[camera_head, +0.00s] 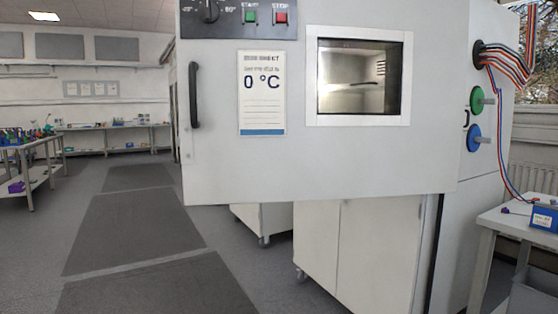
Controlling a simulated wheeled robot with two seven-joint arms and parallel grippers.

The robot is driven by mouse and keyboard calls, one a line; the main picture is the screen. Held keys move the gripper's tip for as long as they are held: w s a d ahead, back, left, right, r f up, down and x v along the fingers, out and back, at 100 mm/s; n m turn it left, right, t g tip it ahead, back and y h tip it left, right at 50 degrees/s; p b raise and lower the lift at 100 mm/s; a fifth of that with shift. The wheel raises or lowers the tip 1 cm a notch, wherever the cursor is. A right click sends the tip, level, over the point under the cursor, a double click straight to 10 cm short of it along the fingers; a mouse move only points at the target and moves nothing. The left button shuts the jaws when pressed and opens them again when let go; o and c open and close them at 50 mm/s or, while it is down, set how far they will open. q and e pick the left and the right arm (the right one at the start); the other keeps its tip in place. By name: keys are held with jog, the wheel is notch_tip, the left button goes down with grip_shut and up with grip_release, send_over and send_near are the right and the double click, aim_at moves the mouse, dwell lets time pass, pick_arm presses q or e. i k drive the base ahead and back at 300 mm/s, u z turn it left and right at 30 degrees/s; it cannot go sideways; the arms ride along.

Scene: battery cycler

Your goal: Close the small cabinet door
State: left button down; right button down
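The white cabinet door (230,165) fills the upper middle of the head view, close to me. It has a black vertical handle (194,95) at its left edge, a square window (361,77) and a "0 °C" label (262,93). Its left part hangs over open floor, beyond the white base units below, so it appears swung out toward me. The cabinet body (482,172) shows at the right, with a green knob (477,100) and a blue knob (474,138). The opening behind the door is hidden. Neither of my grippers is in view.
White base units (345,250) on casters stand under the door. A side table (515,222) with a blue box (545,217) stands at the right, with cables above it. Dark floor mats (135,232) and clear floor lie at the left. Benches (45,180) stand farther back.

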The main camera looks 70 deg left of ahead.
aim_at(414, 146)
jog(key=k, duration=0.8)
jog(key=u, duration=1.7)
jog(key=i, duration=0.55)
